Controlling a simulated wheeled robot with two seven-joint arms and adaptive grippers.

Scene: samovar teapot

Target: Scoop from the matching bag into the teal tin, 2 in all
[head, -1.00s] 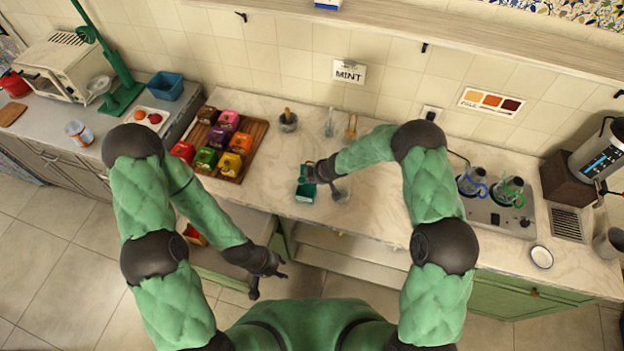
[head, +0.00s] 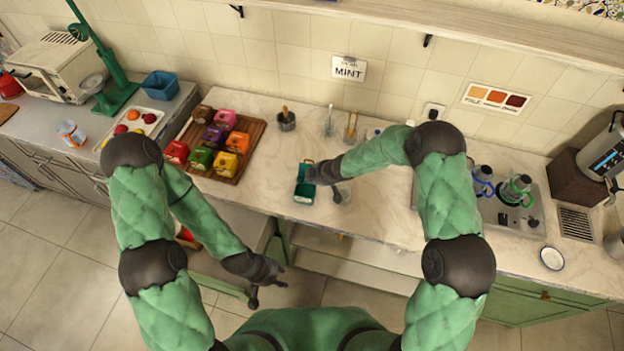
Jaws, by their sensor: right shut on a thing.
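The teal tin (head: 304,194) stands open on the marble counter, left of my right gripper. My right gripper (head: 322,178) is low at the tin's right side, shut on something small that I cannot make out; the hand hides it. Several coloured bags stand on a wooden tray to the left: brown (head: 202,114), pink (head: 225,119), purple (head: 214,137), orange (head: 238,142), red (head: 176,151), green (head: 199,158) and yellow (head: 225,165). A wall sign (head: 349,69) reads MINT. My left gripper (head: 270,290) hangs open and empty in front of the counter.
A clear glass (head: 344,194) stands just right of my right gripper. A grey pot (head: 286,121), a glass jar (head: 329,122) and wooden-handled tools (head: 350,125) are along the wall. Kettles (head: 515,189) and a white bowl (head: 552,258) are at right. Counter between tray (head: 250,150) and tin is clear.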

